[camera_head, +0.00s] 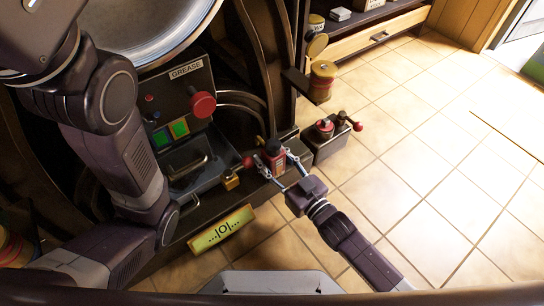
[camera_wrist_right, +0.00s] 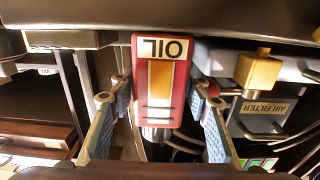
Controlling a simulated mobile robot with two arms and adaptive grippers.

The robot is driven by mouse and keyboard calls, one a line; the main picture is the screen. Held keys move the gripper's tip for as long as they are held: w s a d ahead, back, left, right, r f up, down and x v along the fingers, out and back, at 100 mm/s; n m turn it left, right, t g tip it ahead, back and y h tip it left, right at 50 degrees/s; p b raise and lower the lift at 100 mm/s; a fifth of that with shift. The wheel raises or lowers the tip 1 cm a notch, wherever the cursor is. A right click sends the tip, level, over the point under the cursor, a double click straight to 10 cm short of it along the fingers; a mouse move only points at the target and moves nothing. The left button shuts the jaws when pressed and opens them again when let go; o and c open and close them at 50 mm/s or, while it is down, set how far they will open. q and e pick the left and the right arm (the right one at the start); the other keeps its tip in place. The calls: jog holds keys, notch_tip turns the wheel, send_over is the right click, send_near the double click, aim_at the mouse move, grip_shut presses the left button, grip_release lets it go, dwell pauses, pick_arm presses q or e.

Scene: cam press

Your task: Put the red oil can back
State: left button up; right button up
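The red oil can (camera_head: 273,162) has a dark cap and stands at the right end of the press's dark ledge in the head view. In the right wrist view the can (camera_wrist_right: 160,88) fills the middle, with its white OIL label upside down. My right gripper (camera_head: 277,164) reaches it from the lower right, one finger on each side. In the wrist view the fingertips (camera_wrist_right: 160,84) lie very close to the can's sides; I cannot tell whether they press on it. My left arm is at the left; its gripper is out of view.
The press panel has a GREASE label (camera_head: 186,70) and a red knob (camera_head: 202,105). A dark box with red knobs (camera_head: 326,143) stands just right of the can. The tiled floor (camera_head: 440,160) at right is clear.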

jog(key=shift+r, duration=0.25)
jog(key=p+v, duration=0.6)
jog(key=v, duration=0.6)
jog(key=shift+f, duration=0.1)
